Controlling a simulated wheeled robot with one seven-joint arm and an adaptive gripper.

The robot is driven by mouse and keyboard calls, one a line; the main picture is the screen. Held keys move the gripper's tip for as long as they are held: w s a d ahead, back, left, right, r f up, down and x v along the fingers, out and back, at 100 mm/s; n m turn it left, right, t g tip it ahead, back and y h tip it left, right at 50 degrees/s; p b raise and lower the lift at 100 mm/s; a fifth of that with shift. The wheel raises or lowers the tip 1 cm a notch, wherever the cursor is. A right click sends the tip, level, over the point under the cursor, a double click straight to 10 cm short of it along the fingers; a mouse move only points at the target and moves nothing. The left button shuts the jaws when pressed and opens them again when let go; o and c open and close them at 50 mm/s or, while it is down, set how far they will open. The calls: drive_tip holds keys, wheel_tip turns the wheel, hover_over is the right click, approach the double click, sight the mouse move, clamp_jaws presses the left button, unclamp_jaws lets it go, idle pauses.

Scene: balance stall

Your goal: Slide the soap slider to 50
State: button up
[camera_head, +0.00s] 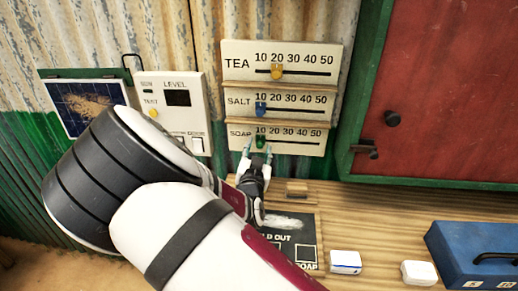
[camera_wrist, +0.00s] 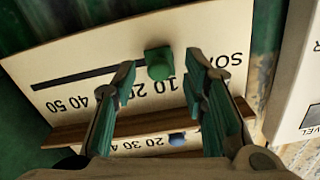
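The soap slider is a green knob (camera_head: 261,141) on the lowest panel, labelled SOAP, with its slot running right under the numbers 10 to 50. The knob stands near the 10 end. In the wrist view the panel appears upside down, with the green knob (camera_wrist: 158,64) near the 10 and the empty slot stretching left toward 50. My gripper (camera_head: 257,154) is at the soap panel from below. In the wrist view its two green-padded fingers (camera_wrist: 161,68) are open, one on each side of the knob, with visible gaps to both.
Above are the tea slider (camera_head: 277,71) near 20 and the salt slider (camera_head: 261,109) near 10. A level box (camera_head: 184,110) hangs left of the panels. A red board (camera_head: 445,90) with a green frame is at right. The wooden counter (camera_head: 390,205) below holds white blocks and a blue box (camera_head: 478,254).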

sight(316, 144)
drive_tip(key=shift+w, duration=0.6)
clamp_jaws()
drive_tip(key=d+p, duration=0.1)
drive_tip(key=d, duration=0.4)
drive_tip(key=d+p, duration=0.1)
drive_tip(key=d, duration=0.5)
drive_tip(key=d+p, duration=0.1)
drive_tip(key=d, duration=0.5)
drive_tip(key=shift+s+d, duration=0.2)
drive_tip(key=shift+s, duration=0.15)
unclamp_jaws()
drive_tip(key=shift+d, duration=0.15)
